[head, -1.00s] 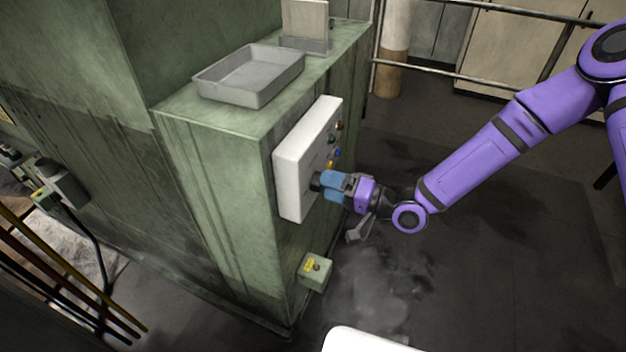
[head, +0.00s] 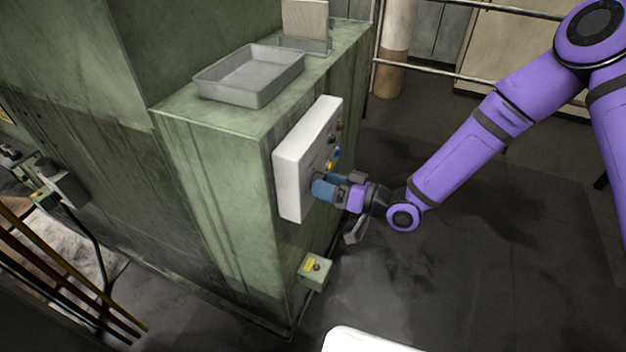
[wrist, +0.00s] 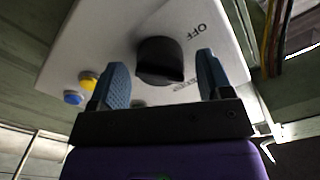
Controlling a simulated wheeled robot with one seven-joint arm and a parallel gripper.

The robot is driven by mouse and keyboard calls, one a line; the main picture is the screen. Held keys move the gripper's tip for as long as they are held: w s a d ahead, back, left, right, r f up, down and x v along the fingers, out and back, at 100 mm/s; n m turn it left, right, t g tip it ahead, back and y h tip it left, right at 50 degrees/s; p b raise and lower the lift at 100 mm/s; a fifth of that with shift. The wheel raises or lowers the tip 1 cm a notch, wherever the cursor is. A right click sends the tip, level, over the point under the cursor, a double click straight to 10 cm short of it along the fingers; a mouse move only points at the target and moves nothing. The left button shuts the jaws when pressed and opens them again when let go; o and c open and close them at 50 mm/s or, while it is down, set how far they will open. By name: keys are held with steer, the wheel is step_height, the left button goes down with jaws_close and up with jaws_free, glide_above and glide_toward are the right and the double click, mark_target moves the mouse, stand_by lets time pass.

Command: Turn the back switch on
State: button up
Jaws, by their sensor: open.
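A white control box (head: 292,175) is mounted on the side of the green machine. In the wrist view its panel (wrist: 115,45) carries a black rotary knob (wrist: 160,60) with the word OFF beside it. I cannot tell whether this knob is the back switch. My gripper (wrist: 163,85) has blue fingertips and is open, with one finger on each side of the knob and a gap at both sides. In the head view my gripper (head: 328,186) is at the lower part of the panel and hides the knob.
A yellow button (wrist: 88,80) and a blue button (wrist: 73,97) sit beside the knob. A small box with a yellow label (head: 315,270) is below. A grey tray (head: 250,75) lies on the machine top. The floor at right is clear.

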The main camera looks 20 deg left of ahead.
steer(key=c, duration=1.2)
steer(key=shift+o, duration=0.2)
steer(key=m, duration=0.7)
steer(key=shift+m, duration=0.4)
steer(key=o, duration=1.2)
steer(key=shift+c, duration=0.2)
steer(key=shift+d, duration=0.15)
steer(key=d, duration=0.7)
steer(key=shift+s+d, duration=0.3)
steer(key=shift+d, duration=0.05)
